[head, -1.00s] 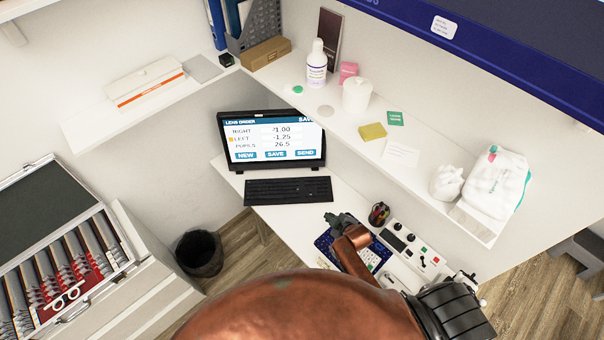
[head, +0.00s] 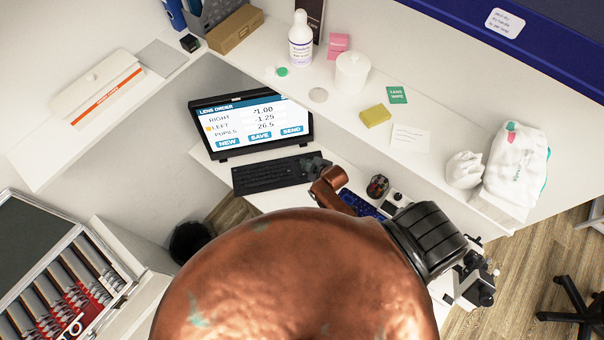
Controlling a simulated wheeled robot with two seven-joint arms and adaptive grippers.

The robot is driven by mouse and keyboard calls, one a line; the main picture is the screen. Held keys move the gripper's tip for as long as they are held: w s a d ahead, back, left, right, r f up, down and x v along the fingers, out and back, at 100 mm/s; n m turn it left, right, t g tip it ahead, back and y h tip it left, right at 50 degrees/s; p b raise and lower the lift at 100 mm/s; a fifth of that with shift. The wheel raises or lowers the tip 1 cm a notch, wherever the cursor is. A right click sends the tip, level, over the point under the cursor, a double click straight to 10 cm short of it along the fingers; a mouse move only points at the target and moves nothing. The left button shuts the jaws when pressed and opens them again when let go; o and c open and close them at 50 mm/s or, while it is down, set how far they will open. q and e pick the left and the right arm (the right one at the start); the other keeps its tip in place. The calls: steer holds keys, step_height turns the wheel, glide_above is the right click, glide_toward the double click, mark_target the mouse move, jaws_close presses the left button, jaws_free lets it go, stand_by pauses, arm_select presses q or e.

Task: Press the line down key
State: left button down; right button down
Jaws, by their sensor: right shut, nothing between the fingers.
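The monitor (head: 252,126) shows LENS ORDER with lines RIGHT -1.00, LEFT -1.25 and PUPILS 26.5. An orange marker stands beside LEFT. A black keyboard (head: 268,176) lies in front of it; its key legends are too small to read. A blue keypad (head: 362,204) lies to the right, mostly hidden by my arm. I cannot make out a line down key on either. My right gripper (head: 315,164) is shut and empty, at the keyboard's right end; I cannot tell whether it touches. My left gripper is out of view.
The shelf above holds a white bottle (head: 301,40), a paper roll (head: 351,72) and a yellow sponge (head: 375,115). My copper arm covers the lower middle. A lens case (head: 62,270) stands at lower left.

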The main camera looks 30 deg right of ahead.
steer(key=f, duration=0.1)
steer(key=b, duration=0.7)
glide_above(304, 176)
step_height(304, 176, down, 6)
steer(key=shift+d+f, duration=0.1)
steer(key=shift+f+b, duration=0.4)
steer(key=shift+f, duration=0.4)
steer(key=shift+f, duration=0.2)
steer(key=shift+f, duration=0.25)
steer(key=shift+f+b, duration=0.3)
steer(key=shift+f, duration=0.2)
stand_by(0.8)
steer(key=shift+r, duration=0.1)
steer(key=shift+r+p, duration=0.85)
steer(key=shift+p, duration=0.2)
